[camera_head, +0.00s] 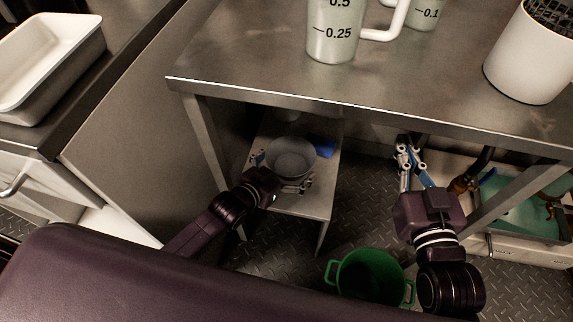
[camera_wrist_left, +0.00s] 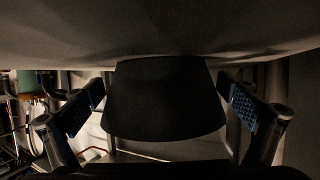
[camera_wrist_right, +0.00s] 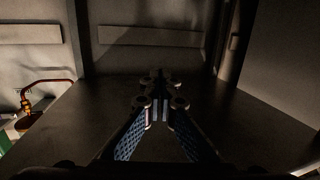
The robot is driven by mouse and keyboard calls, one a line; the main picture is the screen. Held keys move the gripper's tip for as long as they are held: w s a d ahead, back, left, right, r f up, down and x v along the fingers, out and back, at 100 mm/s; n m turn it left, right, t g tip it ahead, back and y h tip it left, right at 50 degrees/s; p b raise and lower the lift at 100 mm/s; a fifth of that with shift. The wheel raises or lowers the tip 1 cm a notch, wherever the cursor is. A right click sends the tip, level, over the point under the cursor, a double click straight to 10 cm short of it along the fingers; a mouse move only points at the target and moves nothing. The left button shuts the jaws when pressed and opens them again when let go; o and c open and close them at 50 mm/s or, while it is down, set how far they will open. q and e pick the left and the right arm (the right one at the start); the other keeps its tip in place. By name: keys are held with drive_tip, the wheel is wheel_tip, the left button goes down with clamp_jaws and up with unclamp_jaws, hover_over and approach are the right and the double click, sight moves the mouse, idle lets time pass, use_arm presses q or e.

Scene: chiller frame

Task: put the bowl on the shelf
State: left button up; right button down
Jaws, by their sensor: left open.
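A round pale grey bowl (camera_head: 291,153) sits upright over the low shelf (camera_head: 311,203) under the steel table. I cannot tell whether it touches the shelf. My left gripper (camera_head: 281,172) is open, with its fingers on either side of the bowl. In the left wrist view the bowl (camera_wrist_left: 165,98) shows dark between the spread fingers (camera_wrist_left: 165,112), with a gap on each side. My right gripper (camera_head: 408,155) is away to the right, empty, below the tabletop edge. In the right wrist view its fingertips (camera_wrist_right: 160,106) are together.
A blue item (camera_head: 321,147) lies on the shelf beside the bowl. A green bucket (camera_head: 370,276) stands on the floor. Measuring jugs (camera_head: 333,45) and a white container (camera_head: 525,60) stand on the steel tabletop (camera_head: 250,65). A table leg (camera_head: 204,140) rises left of the shelf.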

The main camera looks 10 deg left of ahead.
sight(283, 168)
use_arm(q)
drive_tip(key=shift+s+r, duration=0.15)
drive_tip(key=shift+r, duration=0.05)
drive_tip(key=p+v, duration=0.1)
drive_tip(key=v, duration=0.2)
drive_tip(key=shift+s+a+r+p, duration=0.1)
drive_tip(key=shift+a+p, duration=0.05)
drive_tip(key=shift+p, duration=0.15)
drive_tip(key=p+v, duration=0.1)
drive_tip(key=v, duration=0.3)
use_arm(e)
drive_tip(key=s+d+f+g+h, duration=0.1)
drive_tip(key=s+d+f+g, duration=0.1)
drive_tip(key=s+f+g, duration=0.2)
drive_tip(key=s+d+f+g+h, duration=0.1)
drive_tip(key=s+d+f+g, duration=0.1)
drive_tip(key=f, duration=0.7)
drive_tip(key=shift+s+f+g, duration=0.15)
drive_tip(key=shift+s+g, duration=0.75)
drive_tip(key=shift+s, duration=0.15)
drive_tip(key=shift+s, duration=0.1)
